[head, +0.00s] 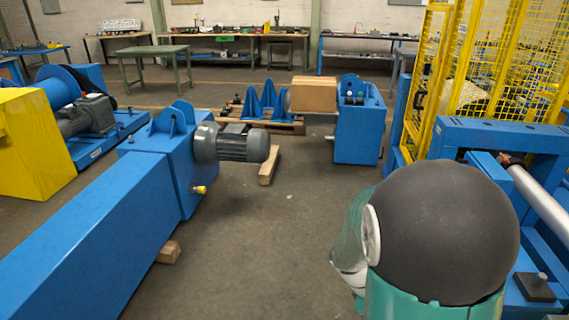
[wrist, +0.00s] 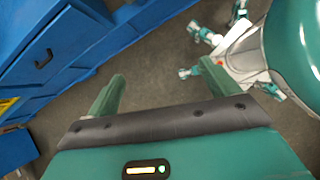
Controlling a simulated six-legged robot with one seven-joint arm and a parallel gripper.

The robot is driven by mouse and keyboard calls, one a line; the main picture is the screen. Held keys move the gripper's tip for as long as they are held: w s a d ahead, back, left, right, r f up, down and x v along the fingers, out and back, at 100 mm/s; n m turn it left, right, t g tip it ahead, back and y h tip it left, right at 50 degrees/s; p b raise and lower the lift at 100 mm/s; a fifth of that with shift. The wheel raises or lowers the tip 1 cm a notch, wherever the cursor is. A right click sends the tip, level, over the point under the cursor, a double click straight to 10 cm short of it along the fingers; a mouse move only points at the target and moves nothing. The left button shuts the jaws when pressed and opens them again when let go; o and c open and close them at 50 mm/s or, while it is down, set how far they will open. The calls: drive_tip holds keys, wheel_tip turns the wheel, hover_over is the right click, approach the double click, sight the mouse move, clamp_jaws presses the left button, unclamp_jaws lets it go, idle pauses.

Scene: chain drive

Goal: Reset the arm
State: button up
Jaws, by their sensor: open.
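My gripper (wrist: 160,85) shows in the wrist view with its two green fingers wide apart. It is open, and nothing is between the fingers; the grey floor shows past them. A blue machine frame lies to the left of the fingers in that view. My own body and legs show at the right of the wrist view. In the head view, part of my arm, a dark round joint with green housing, fills the lower right. The gripper itself does not show in the head view.
A long blue beam (head: 95,235) with a grey motor (head: 238,143) stands at left. A yellow mesh cage (head: 470,75) and blue frame (head: 500,133) stand at right, close to my arm. A blue cabinet (head: 358,130) stands ahead. The floor (head: 265,240) between is mostly clear.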

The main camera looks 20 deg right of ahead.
drive_tip(key=s+a+r+m+t+y, duration=0.2)
drive_tip(key=a+r+m+t+y, duration=0.3)
drive_tip(key=a+r, duration=1.4)
wheel_tip(320, 180, up, 2)
drive_tip(key=m+t, duration=0.4)
drive_tip(key=shift+r+m+y, duration=0.15)
drive_tip(key=shift+m+y, duration=0.15)
drive_tip(key=shift+y, duration=0.1)
drive_tip(key=shift+c, duration=0.5)
